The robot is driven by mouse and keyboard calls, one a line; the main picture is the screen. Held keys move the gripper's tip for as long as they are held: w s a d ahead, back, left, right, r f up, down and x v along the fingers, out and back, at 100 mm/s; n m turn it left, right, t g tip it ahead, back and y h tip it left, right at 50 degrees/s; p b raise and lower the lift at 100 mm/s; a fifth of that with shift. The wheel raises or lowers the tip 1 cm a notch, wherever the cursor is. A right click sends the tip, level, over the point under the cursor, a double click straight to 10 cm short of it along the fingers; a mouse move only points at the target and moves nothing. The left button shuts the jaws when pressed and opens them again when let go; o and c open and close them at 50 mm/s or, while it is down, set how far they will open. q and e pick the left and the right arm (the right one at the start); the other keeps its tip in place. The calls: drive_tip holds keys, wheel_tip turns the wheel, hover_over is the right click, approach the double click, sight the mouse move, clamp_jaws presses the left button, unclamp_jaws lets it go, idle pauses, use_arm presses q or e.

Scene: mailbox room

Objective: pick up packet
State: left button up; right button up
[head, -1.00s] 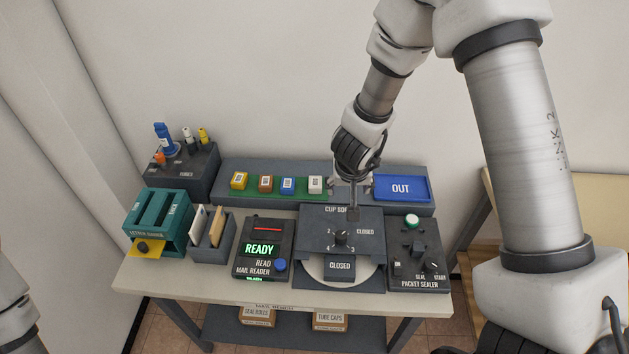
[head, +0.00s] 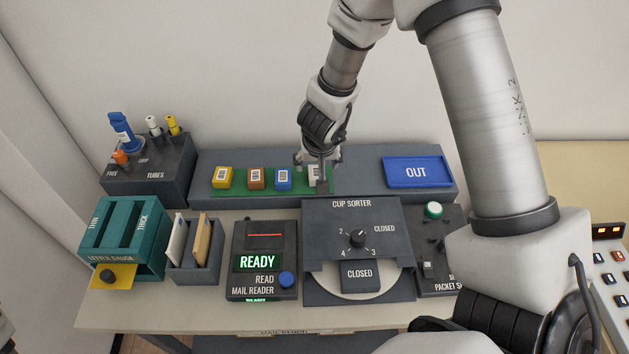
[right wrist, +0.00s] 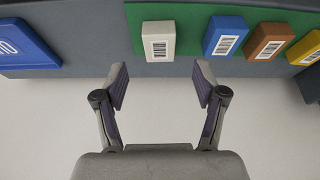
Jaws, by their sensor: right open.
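Several small barcoded packets stand in a row on a green mat (head: 238,190) on the raised back shelf. They are yellow (head: 222,177), brown (head: 256,178), blue (head: 284,179) and white (head: 313,175). My right gripper (head: 321,187) is above the mat's right end and partly hides the white packet. In the right wrist view my right gripper (right wrist: 160,85) is open and empty. There the white packet (right wrist: 158,40) lies just beyond the fingertips, centred between them and apart from them. My left gripper is not in view.
A blue OUT tray (head: 418,185) lies right of the mat. The cup sorter (head: 350,220), mail reader (head: 265,290), letter gauge (head: 122,240), envelope holder (head: 195,262) and tube rack (head: 150,180) fill the bench. A packet sealer (head: 431,240) is partly hidden by my right arm.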

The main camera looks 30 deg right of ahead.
sight(316, 172)
drive_tip(key=x, duration=0.2)
drive_tip(key=b+x, duration=0.1)
drive_tip(key=x, duration=0.2)
drive_tip(key=shift+s+f+b, duration=0.15)
drive_tip(key=shift+s+b, duration=0.05)
drive_tip(key=shift+b, duration=0.1)
drive_tip(key=shift+w+d+f, duration=0.1)
drive_tip(key=shift+w+f, duration=0.2)
drive_tip(key=shift+w, duration=0.1)
drive_tip(key=shift+s+r, duration=0.15)
drive_tip(key=shift+s, duration=0.05)
drive_tip(key=c, duration=1.2)
drive_tip(key=shift+r, duration=0.1)
drive_tip(key=shift+c, duration=0.2)
